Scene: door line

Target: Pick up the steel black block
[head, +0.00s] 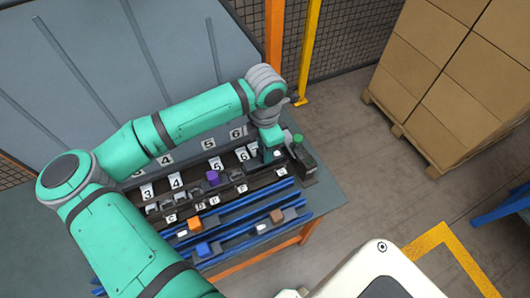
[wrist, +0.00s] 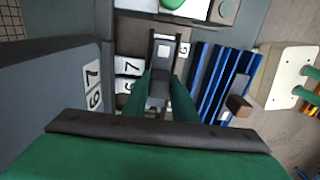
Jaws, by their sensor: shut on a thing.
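My gripper (head: 271,152) points down at the right end of the numbered rack on the table. In the wrist view, its two green fingers (wrist: 164,98) stand on either side of a dark grey-black block (wrist: 158,90). They are shut on this block, which looks like the steel black block. In the head view the arm and fingers hide the block. I cannot tell whether it is clear of the rack.
A purple block (head: 212,178) sits in the rack. Orange (head: 194,224), blue (head: 204,249) and brown (head: 277,216) blocks lie by the blue rails (head: 240,210). A dark device with a green top (head: 298,139) stands close right of my gripper. Boxes (head: 445,80) stand on a pallet.

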